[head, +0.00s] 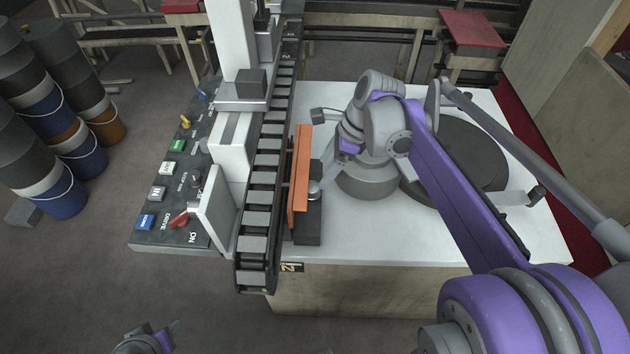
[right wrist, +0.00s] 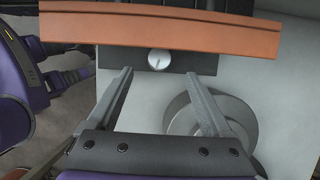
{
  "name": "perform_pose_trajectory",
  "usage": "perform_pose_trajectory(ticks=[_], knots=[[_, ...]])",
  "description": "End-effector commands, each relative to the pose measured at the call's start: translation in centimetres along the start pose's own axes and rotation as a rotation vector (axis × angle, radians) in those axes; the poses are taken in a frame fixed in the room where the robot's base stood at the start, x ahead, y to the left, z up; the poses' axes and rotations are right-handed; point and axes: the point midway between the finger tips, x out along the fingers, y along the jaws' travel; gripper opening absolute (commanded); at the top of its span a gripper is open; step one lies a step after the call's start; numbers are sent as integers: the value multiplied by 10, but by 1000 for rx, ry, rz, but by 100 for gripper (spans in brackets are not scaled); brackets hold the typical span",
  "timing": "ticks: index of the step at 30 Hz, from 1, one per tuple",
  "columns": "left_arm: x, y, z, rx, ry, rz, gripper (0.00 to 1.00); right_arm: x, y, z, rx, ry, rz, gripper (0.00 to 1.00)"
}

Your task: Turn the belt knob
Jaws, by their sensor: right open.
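The belt knob (right wrist: 158,60) is a small round pale dial with a short mark on its face. It sits on a black box (right wrist: 205,63) below the orange rail (right wrist: 200,37) in the right wrist view. My left gripper (head: 160,337) shows only partly at the bottom edge.
A black chain conveyor (head: 262,180) runs beside the orange rail. A control panel (head: 165,225) with coloured buttons and a red handle stands to its left. The white table (head: 430,240) has a dark turntable (head: 455,155). Buckets and drums (head: 60,190) stand at the far left.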

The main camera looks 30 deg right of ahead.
Motion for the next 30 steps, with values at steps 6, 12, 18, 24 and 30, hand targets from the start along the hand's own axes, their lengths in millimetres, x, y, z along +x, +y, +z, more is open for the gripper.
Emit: perform_pose_trajectory(ticks=[6,12,18,24,30], knots=[[3,0,3,0,-2,0,50,44,0,0,-4,0,1,84],[4,0,4,0,-3,0,50,68,0,0,-3,1,1,84],[4,0,4,0,-3,0,50,74,0,0,-3,1,0,84],[4,0,4,0,-3,0,50,74,0,0,-3,1,0,82],[4,0,4,0,-3,0,50,74,0,0,-3,1,0,46]])
